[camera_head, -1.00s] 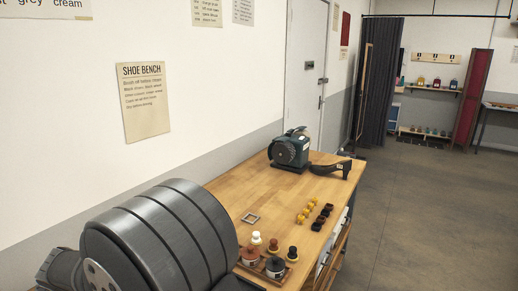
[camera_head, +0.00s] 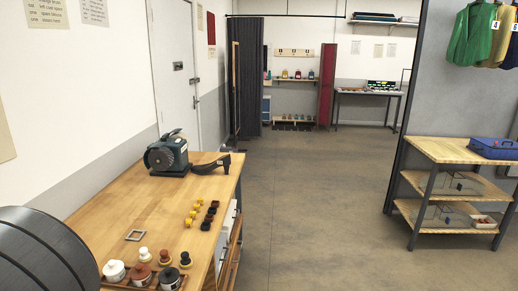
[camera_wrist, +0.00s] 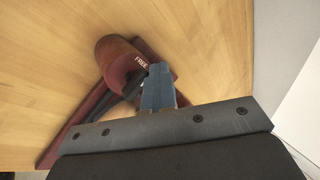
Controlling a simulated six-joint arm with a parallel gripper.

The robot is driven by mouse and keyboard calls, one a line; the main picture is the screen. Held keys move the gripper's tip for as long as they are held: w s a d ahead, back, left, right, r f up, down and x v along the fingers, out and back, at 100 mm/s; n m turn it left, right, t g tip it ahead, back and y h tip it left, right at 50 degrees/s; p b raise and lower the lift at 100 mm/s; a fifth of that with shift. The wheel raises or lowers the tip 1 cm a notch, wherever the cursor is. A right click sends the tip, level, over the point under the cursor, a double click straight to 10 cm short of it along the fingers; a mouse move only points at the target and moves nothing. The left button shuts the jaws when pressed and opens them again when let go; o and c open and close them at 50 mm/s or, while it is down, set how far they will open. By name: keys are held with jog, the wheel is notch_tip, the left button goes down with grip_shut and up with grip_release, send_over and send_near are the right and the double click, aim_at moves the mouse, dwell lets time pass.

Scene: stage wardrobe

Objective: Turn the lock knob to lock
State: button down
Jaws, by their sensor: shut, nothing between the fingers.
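In the wrist view a dark red fixture with a rounded body (camera_wrist: 117,62) sits against a wooden surface. The word FREE is printed on it, close to my fingertips. A small black part (camera_wrist: 130,86) beside that word may be the lock knob, but my fingers partly cover it and its setting cannot be read. My gripper (camera_wrist: 157,74) is shut and empty, its blue-grey fingers over the fixture right beside the black part. I cannot tell whether they touch it. Neither my gripper nor the fixture can be made out in the head view.
Open floor (camera_head: 310,220) lies right, before a shelf (camera_head: 450,150).

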jog(key=d+f+h, duration=0.1)
jog(key=d+h, duration=0.1)
jog(key=d, duration=0.4)
jog(key=w+d+t+h, duration=0.1)
jog(key=d+h, duration=0.2)
jog(key=d, duration=0.3)
jog(key=d+f+m+t+h, duration=0.1)
jog(key=d+h, duration=0.2)
jog(key=d, duration=0.3)
jog(key=shift+w+d+f, duration=0.25)
jog(key=shift+d+f, duration=0.05)
jog(key=shift+d, duration=0.05)
jog(key=shift+s+d+r, duration=0.1)
jog(key=shift+d+r, duration=0.05)
jog(key=shift+d, duration=0.6)
jog(key=shift+d+r, duration=0.1)
jog(key=shift+d, duration=0.25)
jog(key=shift+w+d, duration=0.25)
jog(key=shift+d, duration=0.6)
jog(key=shift+a, duration=0.1)
